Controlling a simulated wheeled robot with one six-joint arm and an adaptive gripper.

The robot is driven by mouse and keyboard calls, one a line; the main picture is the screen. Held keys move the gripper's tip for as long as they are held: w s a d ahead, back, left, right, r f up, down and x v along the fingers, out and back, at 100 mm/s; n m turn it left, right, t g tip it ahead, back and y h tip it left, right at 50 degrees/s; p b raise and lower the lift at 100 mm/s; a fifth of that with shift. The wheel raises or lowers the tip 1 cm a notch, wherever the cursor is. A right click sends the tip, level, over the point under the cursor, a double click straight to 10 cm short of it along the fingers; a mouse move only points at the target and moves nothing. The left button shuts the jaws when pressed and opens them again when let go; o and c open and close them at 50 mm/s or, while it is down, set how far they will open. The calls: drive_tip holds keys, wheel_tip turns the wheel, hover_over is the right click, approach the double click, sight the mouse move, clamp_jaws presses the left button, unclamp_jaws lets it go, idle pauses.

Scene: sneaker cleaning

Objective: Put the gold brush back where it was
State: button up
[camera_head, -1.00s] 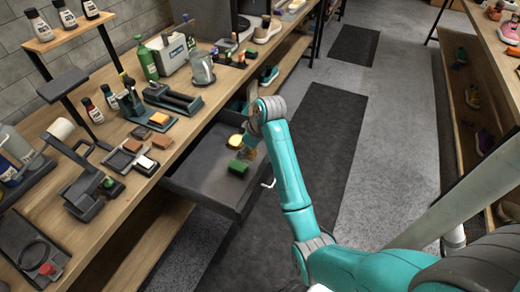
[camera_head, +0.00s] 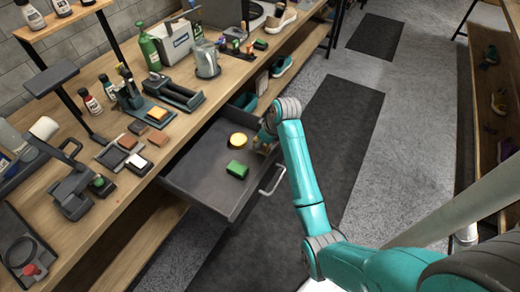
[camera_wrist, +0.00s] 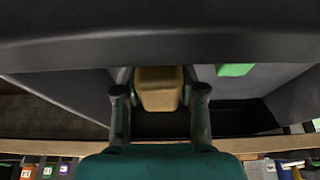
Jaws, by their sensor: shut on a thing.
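The gold brush (camera_wrist: 158,88) shows in the wrist view as a tan-gold block between my two fingers. My gripper (camera_wrist: 160,108) is shut on it. In the head view my gripper (camera_head: 265,141) is at the right side of the open drawer (camera_head: 195,180), low and partly hidden by my arm. A round yellow sponge (camera_head: 238,140) and a green sponge (camera_head: 237,169) lie in the drawer, left of my gripper. The green one also shows in the wrist view (camera_wrist: 235,70). I cannot tell whether the brush touches the drawer floor.
The drawer handle (camera_head: 272,181) is on its front, near my arm. The wooden workbench (camera_head: 190,128) holds bottles, a green bottle (camera_head: 149,50), a clear pitcher (camera_head: 207,60), and a grey-white caddy (camera_head: 172,42). The drawer's near-left floor is bare. A dark mat lies on the floor to the right.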

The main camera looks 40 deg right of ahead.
drive_tip(key=shift+f, duration=1.9)
drive_tip(key=o, duration=1)
drive_tip(key=shift+f, duration=0.1)
drive_tip(key=v, duration=1.2)
